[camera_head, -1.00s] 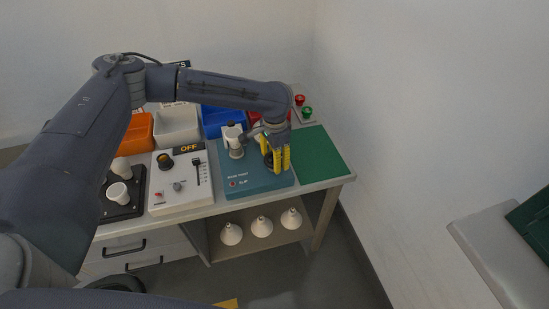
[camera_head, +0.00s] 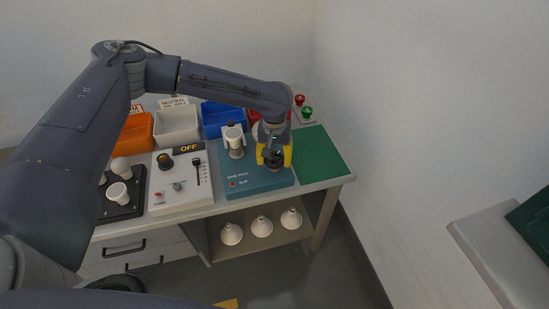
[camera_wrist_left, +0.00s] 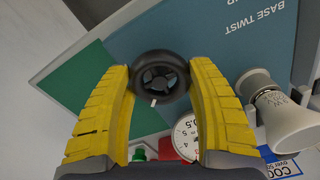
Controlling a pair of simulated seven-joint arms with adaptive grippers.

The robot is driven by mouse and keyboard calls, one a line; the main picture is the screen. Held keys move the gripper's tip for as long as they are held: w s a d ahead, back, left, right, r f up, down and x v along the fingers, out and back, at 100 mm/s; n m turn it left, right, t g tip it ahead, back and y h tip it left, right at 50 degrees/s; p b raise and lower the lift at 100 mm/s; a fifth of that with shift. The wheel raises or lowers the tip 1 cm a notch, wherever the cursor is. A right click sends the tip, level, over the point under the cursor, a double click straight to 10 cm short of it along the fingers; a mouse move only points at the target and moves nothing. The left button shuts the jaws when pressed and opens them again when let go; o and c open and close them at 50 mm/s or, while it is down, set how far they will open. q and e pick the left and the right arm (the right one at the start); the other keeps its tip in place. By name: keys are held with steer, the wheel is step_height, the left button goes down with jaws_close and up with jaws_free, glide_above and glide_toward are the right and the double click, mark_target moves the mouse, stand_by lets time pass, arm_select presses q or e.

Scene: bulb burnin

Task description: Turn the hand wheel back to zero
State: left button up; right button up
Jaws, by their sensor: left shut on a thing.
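The black hand wheel (camera_wrist_left: 160,78) sits on the teal base-twist box (camera_head: 235,181), and shows in the left wrist view with dark spokes and a small white mark at its rim. In the head view the wheel (camera_head: 274,160) is partly hidden by my gripper. My left gripper (camera_head: 273,157) has its yellow fingers on either side of the wheel and is shut on it; the fingers also show in the left wrist view (camera_wrist_left: 162,75). A round white dial (camera_wrist_left: 186,135) is partly covered by the right finger in that view. My right gripper is out of view.
A white bulb in a holder (camera_head: 234,140) stands left of the wheel on the teal box. A green mat (camera_head: 322,152) lies clear to the right. Red and green buttons (camera_head: 304,106) are behind. A white panel with an OFF display (camera_head: 188,149) stands left.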

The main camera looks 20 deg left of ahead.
mark_target(274, 157)
arm_select(q)
steer(key=n, duration=0.4)
steer(key=shift+n, duration=2.1)
steer(key=o, duration=1.3)
steer(key=shift+r, duration=0.1)
step_height(274, 157, up, 12)
